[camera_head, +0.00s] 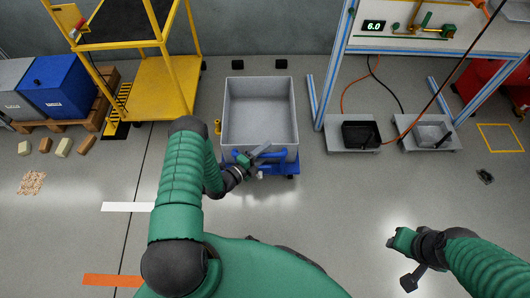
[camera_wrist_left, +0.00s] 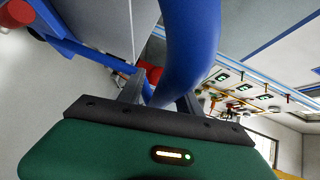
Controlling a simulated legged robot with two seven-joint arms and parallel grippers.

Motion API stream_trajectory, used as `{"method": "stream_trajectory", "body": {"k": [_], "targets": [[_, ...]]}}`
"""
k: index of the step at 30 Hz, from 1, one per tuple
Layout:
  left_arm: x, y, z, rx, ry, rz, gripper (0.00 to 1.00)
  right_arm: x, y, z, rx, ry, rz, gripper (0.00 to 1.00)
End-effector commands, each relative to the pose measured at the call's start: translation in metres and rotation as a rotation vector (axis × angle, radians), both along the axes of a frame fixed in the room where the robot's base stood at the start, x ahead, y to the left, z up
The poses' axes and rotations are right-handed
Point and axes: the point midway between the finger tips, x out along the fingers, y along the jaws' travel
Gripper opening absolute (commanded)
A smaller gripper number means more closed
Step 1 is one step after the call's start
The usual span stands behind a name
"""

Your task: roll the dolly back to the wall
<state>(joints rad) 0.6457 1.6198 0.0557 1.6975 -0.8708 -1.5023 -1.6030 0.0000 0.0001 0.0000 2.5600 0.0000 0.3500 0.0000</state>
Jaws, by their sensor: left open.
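The dolly (camera_head: 291,167) is blue and carries a large grey open bin (camera_head: 259,83); it stands on the floor mid-view, a short way from the back wall (camera_head: 265,28). My left gripper (camera_head: 258,157) is at the dolly's near side, by its blue handle. In the left wrist view the blue handle bar (camera_wrist_left: 190,45) passes between the open fingers (camera_wrist_left: 158,98); I cannot tell whether they touch it. My right gripper (camera_head: 402,258) is apart over the floor at the lower right; its fingers are not clear.
Two black blocks (camera_head: 281,64) are at the wall's foot behind the dolly. A yellow platform frame (camera_head: 165,88) stands left, beside a pallet with a blue box (camera_head: 58,92).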

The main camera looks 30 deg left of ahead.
Motion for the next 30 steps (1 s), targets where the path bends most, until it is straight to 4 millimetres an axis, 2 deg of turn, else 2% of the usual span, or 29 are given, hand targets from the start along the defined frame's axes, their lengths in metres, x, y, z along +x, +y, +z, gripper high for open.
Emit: {"method": "stream_trajectory", "body": {"k": [3,12,30], "targets": [[-0.0003,0.0001,0.0002,0.000,0.000,0.000,0.40,0.0000,0.0000,0.0004,0.000,0.000,0.000,0.36],[-0.0007,0.0001,-0.0003,0.000,0.001,0.000,0.01,0.0000,0.0000,0.0003,0.000,0.000,0.000,0.36],[-0.0017,-0.0002,-0.0021,-0.001,0.006,-0.001,0.00,0.0001,0.0000,0.0001,0.000,0.000,0.000,0.36]]}}
